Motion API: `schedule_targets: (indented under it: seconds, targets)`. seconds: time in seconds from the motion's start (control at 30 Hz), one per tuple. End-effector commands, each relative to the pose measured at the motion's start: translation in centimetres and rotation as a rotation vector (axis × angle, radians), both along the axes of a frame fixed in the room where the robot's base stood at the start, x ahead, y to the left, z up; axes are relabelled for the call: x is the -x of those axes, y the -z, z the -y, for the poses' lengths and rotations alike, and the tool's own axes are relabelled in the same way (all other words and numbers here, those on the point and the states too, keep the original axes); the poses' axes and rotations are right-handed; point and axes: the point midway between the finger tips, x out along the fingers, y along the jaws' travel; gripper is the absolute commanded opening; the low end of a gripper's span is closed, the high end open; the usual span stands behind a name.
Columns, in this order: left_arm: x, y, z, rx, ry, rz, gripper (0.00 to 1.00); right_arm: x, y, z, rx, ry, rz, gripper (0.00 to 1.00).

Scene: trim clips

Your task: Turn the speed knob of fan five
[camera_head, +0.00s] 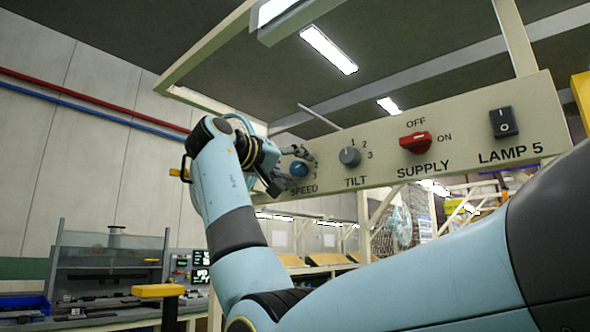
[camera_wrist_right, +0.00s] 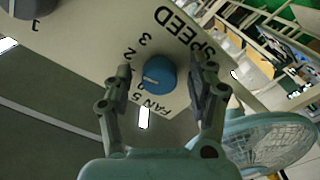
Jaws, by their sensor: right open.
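The blue speed knob (camera_head: 299,168) sits at the left end of a beige control panel (camera_head: 450,122), above the word SPEED. In the right wrist view the knob (camera_wrist_right: 156,75) has a white pointer line, with FAN 5 and numbers printed around it. My right gripper (camera_head: 290,165) is at the knob in the head view. In the wrist view my right gripper (camera_wrist_right: 162,82) is open, one finger on each side of the knob, with gaps showing on both sides. I cannot tell how deep the fingertips reach. My left gripper is not in view.
To the right on the panel are a grey tilt knob (camera_head: 350,156), a red supply switch (camera_head: 415,142) and a black lamp switch (camera_head: 503,122). A caged fan (camera_wrist_right: 270,142) stands beyond the panel. A workbench (camera_head: 105,265) is at the lower left.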

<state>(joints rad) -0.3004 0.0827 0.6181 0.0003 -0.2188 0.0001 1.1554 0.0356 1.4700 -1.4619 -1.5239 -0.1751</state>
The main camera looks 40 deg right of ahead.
Motion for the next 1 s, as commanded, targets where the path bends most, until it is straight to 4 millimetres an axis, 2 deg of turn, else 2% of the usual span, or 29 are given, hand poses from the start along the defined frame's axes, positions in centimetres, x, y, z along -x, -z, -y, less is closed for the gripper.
schedule_targets:
  seconds: [0.13, 0.4, 0.53, 0.7, 1.0]
  targets:
    - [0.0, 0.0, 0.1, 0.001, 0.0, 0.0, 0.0, 0.1, 0.1, -2.0, -0.002, -0.004, 0.0, 0.58]
    - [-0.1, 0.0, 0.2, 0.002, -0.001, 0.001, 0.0, 0.5, 0.1, -8.1, -0.003, -0.005, -0.001, 0.58]
    - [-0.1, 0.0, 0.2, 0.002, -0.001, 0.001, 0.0, 0.8, 0.1, -10.2, -0.002, -0.004, -0.001, 0.58]
    - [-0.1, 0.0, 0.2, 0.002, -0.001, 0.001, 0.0, 0.9, 0.0, -11.6, 0.0, -0.002, -0.001, 0.58]
    - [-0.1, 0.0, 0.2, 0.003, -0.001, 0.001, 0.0, 1.0, 0.0, -11.8, 0.0, 0.0, 0.0, 0.58]
